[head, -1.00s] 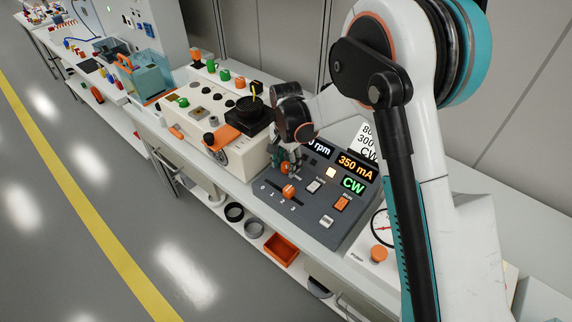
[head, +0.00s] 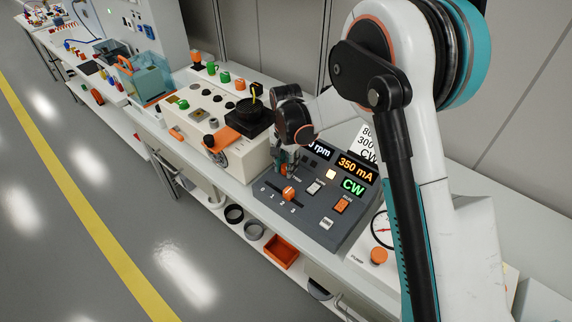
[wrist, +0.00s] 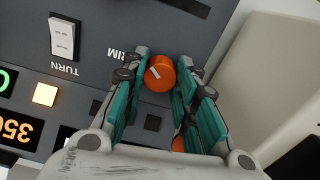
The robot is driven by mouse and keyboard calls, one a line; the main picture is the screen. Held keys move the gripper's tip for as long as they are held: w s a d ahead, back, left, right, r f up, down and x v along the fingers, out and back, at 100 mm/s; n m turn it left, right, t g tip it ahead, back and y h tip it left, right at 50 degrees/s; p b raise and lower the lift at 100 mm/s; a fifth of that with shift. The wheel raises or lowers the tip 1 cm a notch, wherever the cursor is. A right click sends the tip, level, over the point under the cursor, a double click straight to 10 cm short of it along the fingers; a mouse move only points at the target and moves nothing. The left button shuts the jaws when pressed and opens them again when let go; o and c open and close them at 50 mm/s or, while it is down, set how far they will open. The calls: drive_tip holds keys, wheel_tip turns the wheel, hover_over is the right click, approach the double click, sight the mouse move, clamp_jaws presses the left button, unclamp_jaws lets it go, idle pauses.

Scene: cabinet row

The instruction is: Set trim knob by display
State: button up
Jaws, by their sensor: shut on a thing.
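The trim knob (wrist: 160,73) is a round orange knob with a pale pointer line, on the dark grey control panel (head: 318,213). The letters "RIM" show beside it in the wrist view. My gripper (wrist: 161,70) is shut on the trim knob, with a teal finger on each side; it also shows in the head view (head: 288,163), where it hides most of the knob. The panel's displays read "350 mA" (head: 356,166) in orange and "CW" (head: 353,187) in green. An rpm display (head: 320,149) is partly hidden by my wrist.
An orange slider knob (head: 289,194) sits by the numbers 0 to 3. A white TURN rocker switch (wrist: 64,37) and a lit square (wrist: 45,95) are near. A white card (head: 367,142) stands behind. A beige box with a black knob (head: 248,110) is at left.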

drive_tip(key=n, duration=0.4)
drive_tip(key=shift+n, duration=1.6)
drive_tip(key=o, duration=1)
drive_tip(key=shift+o, duration=0.2)
wheel_tip(320, 180, up, 12)
